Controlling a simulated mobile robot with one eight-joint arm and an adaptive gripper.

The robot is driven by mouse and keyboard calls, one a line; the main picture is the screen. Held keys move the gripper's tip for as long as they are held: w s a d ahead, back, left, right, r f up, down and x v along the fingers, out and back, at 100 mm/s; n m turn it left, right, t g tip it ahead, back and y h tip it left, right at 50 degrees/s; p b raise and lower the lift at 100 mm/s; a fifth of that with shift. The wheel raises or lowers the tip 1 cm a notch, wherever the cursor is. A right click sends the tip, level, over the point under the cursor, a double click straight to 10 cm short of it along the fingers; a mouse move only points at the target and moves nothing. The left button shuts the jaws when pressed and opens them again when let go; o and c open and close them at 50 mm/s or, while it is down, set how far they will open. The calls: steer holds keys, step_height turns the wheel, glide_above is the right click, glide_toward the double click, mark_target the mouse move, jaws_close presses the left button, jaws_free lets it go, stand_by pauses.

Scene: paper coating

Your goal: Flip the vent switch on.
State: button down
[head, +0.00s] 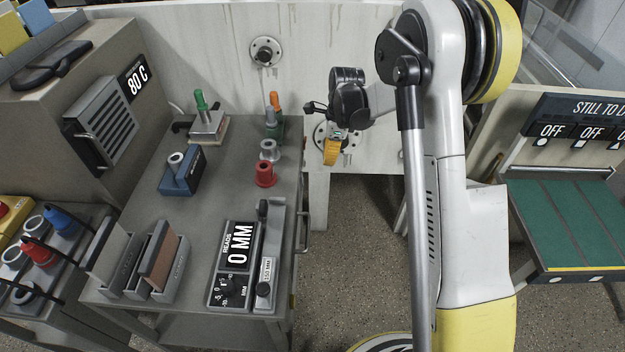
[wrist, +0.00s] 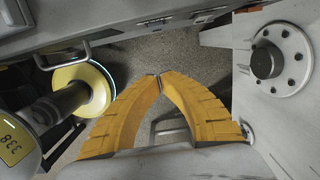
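No part is labelled as the vent switch, and I cannot tell which one it is. A round dark fitting (head: 265,51) is on the pale back panel, with a thin stem below it. A second round flange (head: 351,141) sits lower on that panel, partly hidden behind my wrist. In the wrist view, a bolted round fitting with a dark centre (wrist: 267,61) is right of my fingers, apart from them. My gripper (head: 331,151) is in front of the panel, pointing down. In the wrist view its yellow fingers (wrist: 160,77) meet at the tips with nothing between them.
A grey bench (head: 225,170) at left holds colored plugs, a blue block (head: 182,177) and a gauge reading 0 MM (head: 239,245). A box reading 80 C (head: 100,110) stands behind left. A green-topped table (head: 570,215) and OFF panel (head: 580,130) are right.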

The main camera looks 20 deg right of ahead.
mark_target(303, 179)
steer(key=w+a+f+b, duration=0.1)
steer(key=a+f+b, duration=0.4)
steer(key=f, duration=0.5)
steer(key=shift+w+f, duration=0.15)
steer(key=shift+w, duration=0.15)
steer(key=shift+w+a+f+b, duration=0.15)
steer(key=shift+a+f+b, duration=0.2)
steer(key=shift+a, duration=0.05)
steer(key=shift+r, duration=0.15)
